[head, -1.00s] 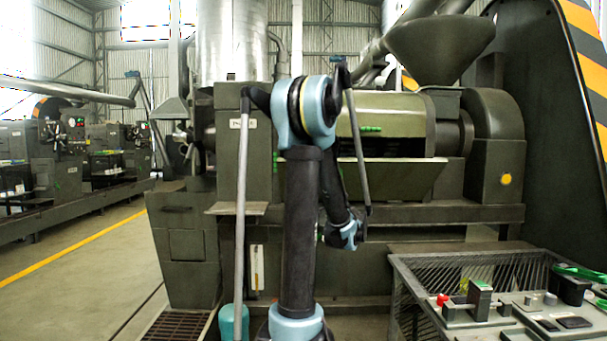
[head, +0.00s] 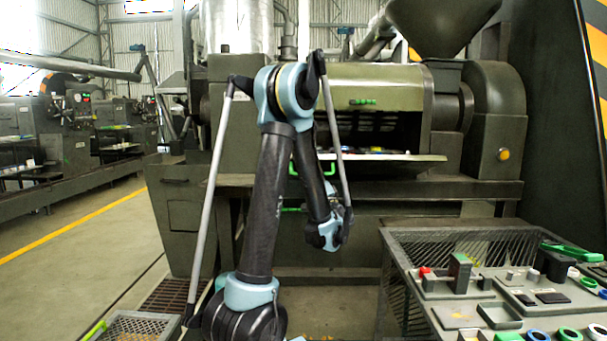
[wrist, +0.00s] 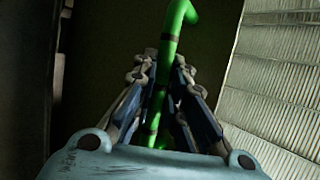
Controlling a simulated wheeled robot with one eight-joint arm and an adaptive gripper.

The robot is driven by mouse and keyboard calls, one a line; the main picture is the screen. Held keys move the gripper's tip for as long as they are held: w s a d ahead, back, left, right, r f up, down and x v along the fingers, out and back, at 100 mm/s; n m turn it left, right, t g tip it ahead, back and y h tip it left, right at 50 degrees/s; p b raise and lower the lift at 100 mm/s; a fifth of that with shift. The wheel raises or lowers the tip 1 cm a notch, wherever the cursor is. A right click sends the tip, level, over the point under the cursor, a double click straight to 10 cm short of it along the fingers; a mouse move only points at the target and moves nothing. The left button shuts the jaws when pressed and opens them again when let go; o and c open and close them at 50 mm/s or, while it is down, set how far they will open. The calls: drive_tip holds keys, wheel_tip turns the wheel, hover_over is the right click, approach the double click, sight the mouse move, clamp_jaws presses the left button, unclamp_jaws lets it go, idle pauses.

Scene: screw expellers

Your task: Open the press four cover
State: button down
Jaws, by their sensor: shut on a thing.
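My gripper (wrist: 162,75) is shut on a green bent handle (wrist: 168,45) in the wrist view. In the head view my arm hangs in front of the press, and the fingertips are hidden by its blue wrist. The press has an olive upper cover (head: 395,88) with a small green handle. Below it is a dark opening, with a flap (head: 420,158) lying almost flat along its lower edge. Green handle parts (head: 293,168) show beside my arm, left of the flap. I cannot tell exactly how the held handle joins the flap.
A control desk (head: 455,245) with buttons and a mesh side stands at the front right. A mesh crate (head: 130,325) is on the floor at the lower left. The aisle floor (head: 110,220) on the left is clear. A hopper (head: 430,25) rises above the press.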

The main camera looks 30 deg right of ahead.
drive_tip(key=shift+d, duration=0.1)
drive_tip(key=c, duration=1.6)
unclamp_jaws()
drive_tip(key=shift+w+f, duration=0.1)
